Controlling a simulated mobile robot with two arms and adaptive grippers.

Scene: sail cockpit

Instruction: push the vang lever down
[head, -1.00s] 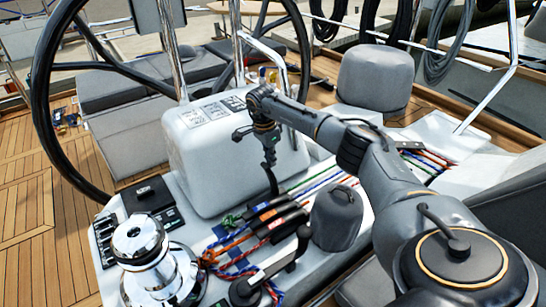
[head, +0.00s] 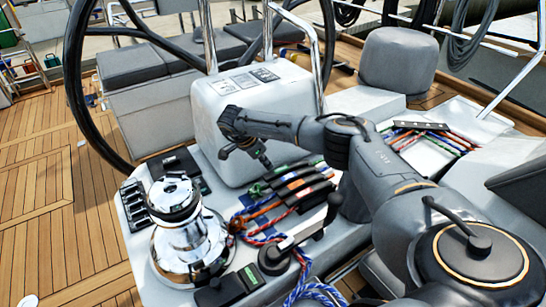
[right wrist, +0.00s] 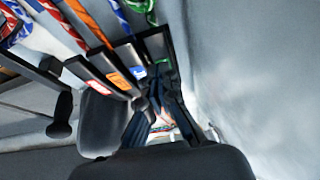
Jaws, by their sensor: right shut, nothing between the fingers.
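A bank of black clutch levers (head: 302,186) lies beside the white pedestal, with green, orange and red ropes at its left end. I cannot tell which one is the vang lever. In the right wrist view, one lever has an orange label (right wrist: 122,81), one a red label (right wrist: 98,86), and a third lever (right wrist: 131,58) lies by a green rope. My right gripper (head: 266,162) is shut and empty, just above the far, green-rope end of the bank. In the wrist view its fingers (right wrist: 158,112) are close beside the levers; contact is unclear. My left gripper is out of view.
The white pedestal (head: 215,125) stands right behind my right gripper. A chrome winch (head: 185,225) stands at the near left, and a black handle (head: 328,215) rises near the levers. The wheel (head: 85,110) is at the left; open wooden deck (head: 40,200) lies beyond.

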